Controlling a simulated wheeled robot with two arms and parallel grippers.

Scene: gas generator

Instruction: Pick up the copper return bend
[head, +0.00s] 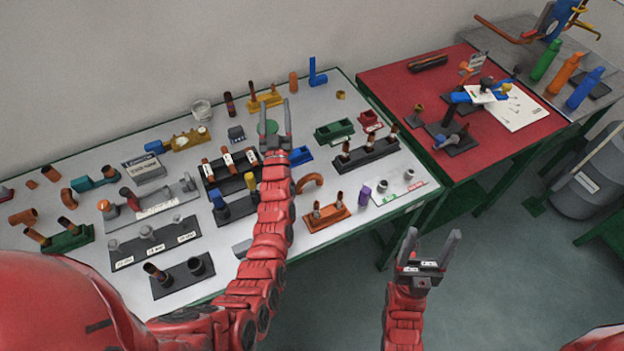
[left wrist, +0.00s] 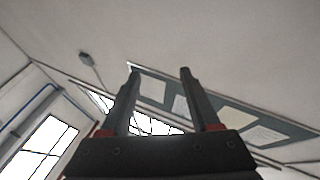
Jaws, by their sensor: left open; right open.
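A curved copper-coloured bend (head: 310,181) lies on the white table, just right of my left forearm; it looks like the return bend. Another copper bend (head: 68,198) and a copper elbow (head: 22,217) lie at the table's left end. My left gripper (head: 276,112) is open and empty, pointing up above the table, beyond the curved bend. In the left wrist view its two fingers (left wrist: 160,80) stand apart with only wall, window and ceiling behind. My right gripper (head: 433,240) is open and empty, over the floor in front of the table.
Black, orange and green fitting holders crowd the white table (head: 225,265). A orange holder (head: 327,215) stands close in front of the bend, a black rack (head: 366,153) to its right. A red-topped table (head: 400,90) with tools stands at the right. A grey bin (head: 595,180) is further right.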

